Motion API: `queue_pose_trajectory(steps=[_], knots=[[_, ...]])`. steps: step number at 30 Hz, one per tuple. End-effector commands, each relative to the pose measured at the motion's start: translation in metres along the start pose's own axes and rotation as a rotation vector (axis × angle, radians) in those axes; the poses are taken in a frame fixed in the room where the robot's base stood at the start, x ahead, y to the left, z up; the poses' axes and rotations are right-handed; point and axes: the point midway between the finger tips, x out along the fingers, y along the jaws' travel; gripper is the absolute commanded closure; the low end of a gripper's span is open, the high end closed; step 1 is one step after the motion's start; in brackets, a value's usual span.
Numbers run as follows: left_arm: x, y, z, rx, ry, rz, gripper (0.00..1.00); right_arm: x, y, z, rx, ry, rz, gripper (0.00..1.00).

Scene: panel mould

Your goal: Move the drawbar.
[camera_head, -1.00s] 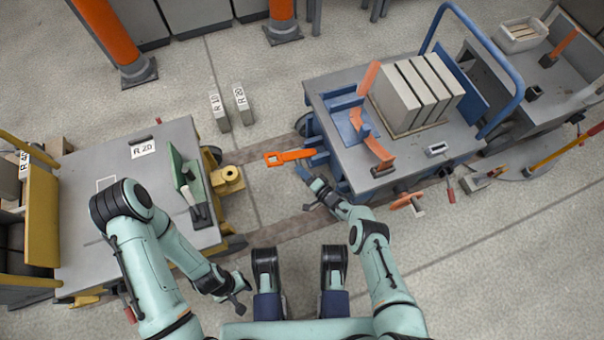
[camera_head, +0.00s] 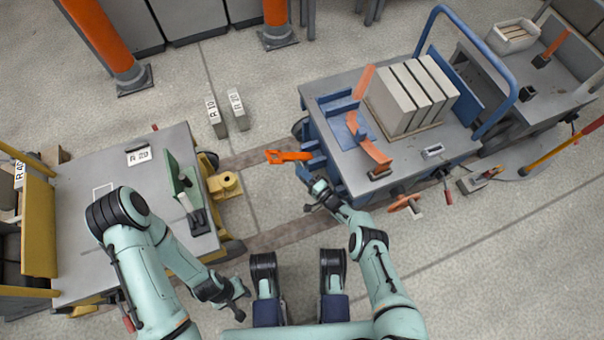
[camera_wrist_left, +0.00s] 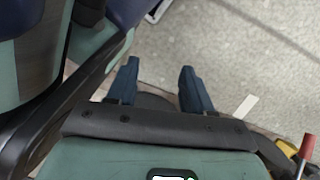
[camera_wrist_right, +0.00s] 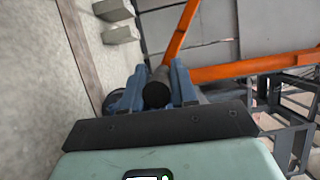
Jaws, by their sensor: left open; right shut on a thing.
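The orange drawbar (camera_head: 290,157) juts left from the front of the blue-framed cart (camera_head: 318,108), toward the yellow coupling (camera_head: 226,185) of the grey-topped cart on the left. My right gripper (camera_head: 313,198) is just below the drawbar in the head view. In the right wrist view its fingers (camera_wrist_right: 156,88) are shut on a dark round grip.
The left cart (camera_head: 90,230) has a grey top with a green bracket (camera_head: 180,180). The blue-framed cart carries pale slabs (camera_head: 410,95). Two small labelled blocks (camera_head: 237,110) stand on the floor behind the gap. Dark track strips cross the floor; the floor between the carts is mostly clear.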

Motion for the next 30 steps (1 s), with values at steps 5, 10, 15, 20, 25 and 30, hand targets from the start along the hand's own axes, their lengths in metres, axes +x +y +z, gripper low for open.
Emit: queue_pose_trajectory(steps=[5,10,15,20,25,30], knots=[[0.0,0.0,0.0,0.0,0.0,0.0,0.49,0.003,-0.005,-0.002,-0.006,0.002,-0.013,0.52],[0.0,0.0,0.0,0.0,0.0,0.0,0.49,0.002,-0.003,-0.002,-0.005,0.001,-0.007,0.52],[-0.004,0.004,-0.004,0.005,0.017,0.007,0.49,-0.006,-0.002,-0.002,-0.004,0.002,-0.004,0.52],[-0.019,0.018,-0.02,0.027,0.085,0.036,0.49,-0.03,-0.005,-0.002,-0.002,0.004,-0.003,0.52],[-0.031,0.031,-0.034,0.045,0.142,0.062,0.49,-0.057,-0.004,-0.002,-0.003,0.004,-0.006,0.52],[-0.036,0.037,-0.04,0.051,0.167,0.073,0.49,-0.072,-0.004,-0.002,-0.005,0.003,-0.008,0.52]])
